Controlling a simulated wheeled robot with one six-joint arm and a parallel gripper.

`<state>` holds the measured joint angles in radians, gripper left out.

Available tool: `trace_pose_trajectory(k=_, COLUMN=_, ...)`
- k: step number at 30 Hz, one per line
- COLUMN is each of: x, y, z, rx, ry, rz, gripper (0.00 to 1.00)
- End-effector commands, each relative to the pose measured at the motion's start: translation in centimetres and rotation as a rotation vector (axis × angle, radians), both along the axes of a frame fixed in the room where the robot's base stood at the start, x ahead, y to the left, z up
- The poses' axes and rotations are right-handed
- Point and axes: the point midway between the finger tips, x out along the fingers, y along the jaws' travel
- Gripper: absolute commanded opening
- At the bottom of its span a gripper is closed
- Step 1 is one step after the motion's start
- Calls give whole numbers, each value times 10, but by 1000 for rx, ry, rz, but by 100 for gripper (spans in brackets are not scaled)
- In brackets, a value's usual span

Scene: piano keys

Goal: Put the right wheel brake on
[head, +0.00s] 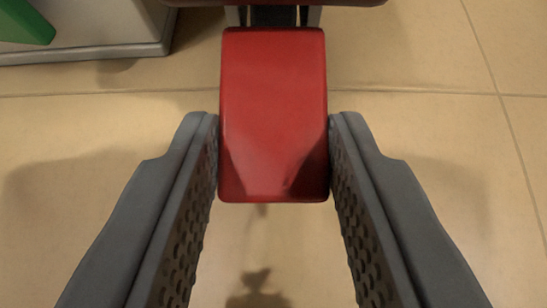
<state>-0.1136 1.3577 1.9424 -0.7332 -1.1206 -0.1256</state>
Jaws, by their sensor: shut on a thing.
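A red, block-shaped piece with rounded edges (273,95), which looks like the wheel brake's pedal, is in the upper middle of the head view. My gripper (273,150) is shut on it, with one finger touching each side near its lower half. The piece's near end sits between the fingertips, and its far end meets dark supports at the top edge. Whether it is the right-hand brake cannot be told, as no wheel is in view.
A dark reddish edge (350,3) crosses the top above the piece. A grey-white base (100,50) with a green part (25,25) stands at the upper left. The tan tiled floor (440,130) is clear on the right.

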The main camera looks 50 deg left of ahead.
Motion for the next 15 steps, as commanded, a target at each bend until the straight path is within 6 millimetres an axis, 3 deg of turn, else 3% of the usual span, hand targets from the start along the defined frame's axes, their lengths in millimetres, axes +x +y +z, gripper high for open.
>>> trace_pose_trajectory(k=11, x=0, y=0, z=-1, rx=4, ry=-3, rz=0, gripper=10)
trace_pose_trajectory(k=12, x=0, y=0, z=-1, rx=4, ry=-2, rz=-1, gripper=35)
trace_pose_trajectory(k=15, x=0, y=0, z=-1, rx=4, ry=-3, rz=0, gripper=54)
